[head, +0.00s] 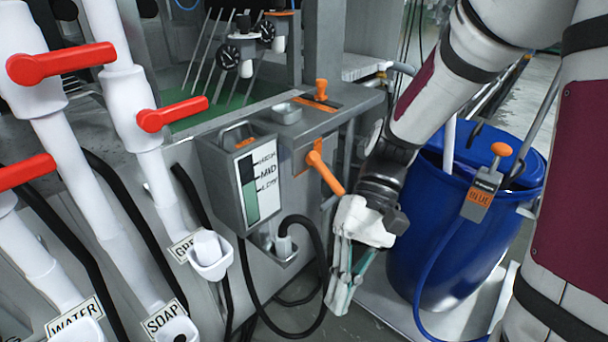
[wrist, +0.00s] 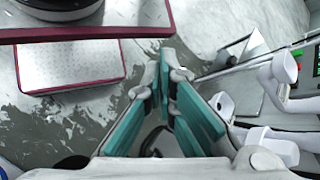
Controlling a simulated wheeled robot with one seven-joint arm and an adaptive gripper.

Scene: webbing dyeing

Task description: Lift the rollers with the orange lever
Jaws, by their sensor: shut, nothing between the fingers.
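The orange lever (head: 325,172) sticks out from the grey machine front and slants down to the right, beside the level gauge. My gripper (head: 343,290) hangs below and just right of the lever's end, apart from it, with its fingers pointing down. In the wrist view the teal-padded fingers (wrist: 172,92) come together at their tips with nothing between them. The lever cannot be made out in the wrist view. The rollers cannot be clearly made out in either view.
A gauge box marked HIGH, MID and LOW (head: 258,185) is left of the lever. A smaller orange knob (head: 321,89) stands above it. A blue barrel (head: 430,235) stands close on the right. White pipes with red handles (head: 62,64) fill the left. A black hose (head: 318,260) loops below.

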